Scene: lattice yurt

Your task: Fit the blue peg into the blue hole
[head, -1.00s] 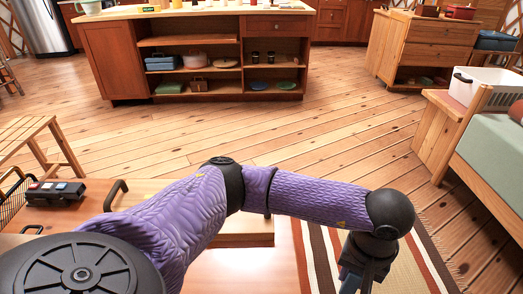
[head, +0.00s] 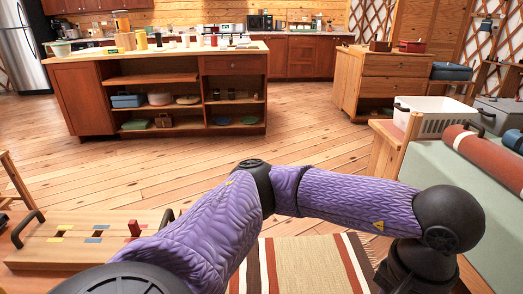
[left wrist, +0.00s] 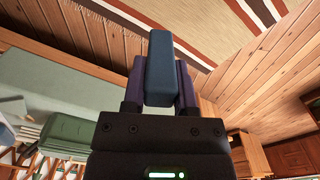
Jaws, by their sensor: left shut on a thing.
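The blue peg (left wrist: 159,60) is a dark blue block with a rounded end in the left wrist view. My left gripper (left wrist: 160,88) is shut on it, with a finger on each side. In the head view only the black wrist of that arm shows at the lower right; its fingers and the peg are out of frame. The wooden hole board (head: 40,257) lies at the lower left, partly hidden by my arm. The blue hole (head: 98,234) is a dark opening between two blue marks. The peg is far from it. My right gripper is out of view.
A red peg (head: 134,229) stands upright at the board's right. A dark opening between yellow marks (head: 58,239) is at its left. Black handles (head: 27,228) rise from the board. A green-topped bench (head: 452,185) with a red roll (head: 470,150) is at right. A striped rug (head: 305,262) covers the floor ahead.

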